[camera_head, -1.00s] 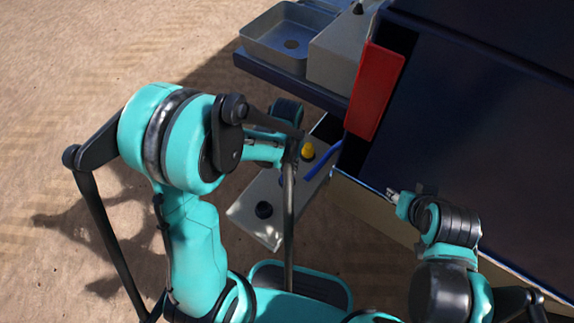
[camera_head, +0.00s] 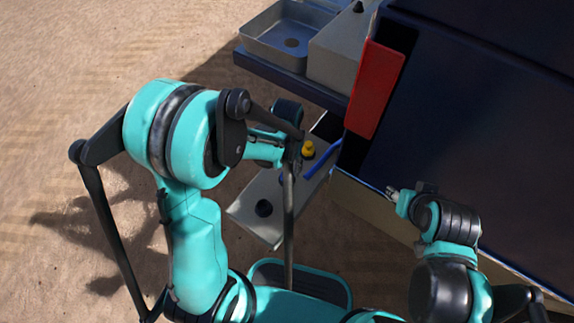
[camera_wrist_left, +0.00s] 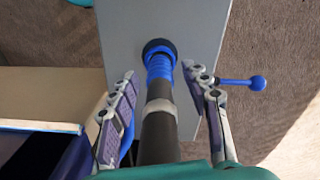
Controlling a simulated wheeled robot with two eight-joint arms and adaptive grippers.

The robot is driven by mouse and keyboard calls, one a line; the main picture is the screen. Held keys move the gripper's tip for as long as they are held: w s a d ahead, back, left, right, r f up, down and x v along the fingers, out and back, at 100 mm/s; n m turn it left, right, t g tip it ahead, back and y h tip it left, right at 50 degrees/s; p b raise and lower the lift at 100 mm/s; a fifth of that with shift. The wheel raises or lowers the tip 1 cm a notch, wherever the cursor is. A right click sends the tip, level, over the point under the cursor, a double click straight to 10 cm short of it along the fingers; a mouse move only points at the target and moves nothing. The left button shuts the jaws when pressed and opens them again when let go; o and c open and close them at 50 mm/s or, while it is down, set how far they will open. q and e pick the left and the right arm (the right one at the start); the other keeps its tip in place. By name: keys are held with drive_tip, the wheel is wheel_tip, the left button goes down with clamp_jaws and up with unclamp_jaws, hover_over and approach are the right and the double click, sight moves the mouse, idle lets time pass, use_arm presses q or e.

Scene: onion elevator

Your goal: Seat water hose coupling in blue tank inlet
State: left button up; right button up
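In the left wrist view, a dark hose (camera_wrist_left: 159,135) with a pale band ends in a ribbed blue coupling (camera_wrist_left: 159,68). The coupling's far end meets a black-ringed round inlet (camera_wrist_left: 158,46) on a grey panel (camera_wrist_left: 205,25). It looks lined up with the inlet, but I cannot tell how deep it sits. My left gripper (camera_wrist_left: 163,98) is open, its fingers on either side of the hose with gaps showing. In the head view my left arm hides the coupling and the left fingertips. My right gripper (camera_head: 393,194) is beside the dark machine; its fingers are too small to judge.
A blue ball-ended lever (camera_wrist_left: 258,82) sticks out right of the inlet. A red box (camera_head: 375,90) and a grey sink (camera_head: 288,40) are beyond. Bare ground lies left.

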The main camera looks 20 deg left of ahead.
use_arm(q)
wheel_tip(320, 180, up, 12)
drive_tip(key=shift+r, duration=0.1)
drive_tip(key=s+a+r+t, duration=0.2)
drive_tip(key=s+t, duration=0.1)
drive_tip(key=s, duration=0.2)
drive_tip(key=s+a+r+n+t, duration=0.1)
drive_tip(key=s+a+r+t, duration=0.1)
drive_tip(key=s+r+t, duration=0.1)
drive_tip(key=shift+s+a+t, duration=0.35)
drive_tip(key=shift+s+t, duration=0.25)
drive_tip(key=shift+s, duration=0.55)
drive_tip(key=shift+f, duration=0.1)
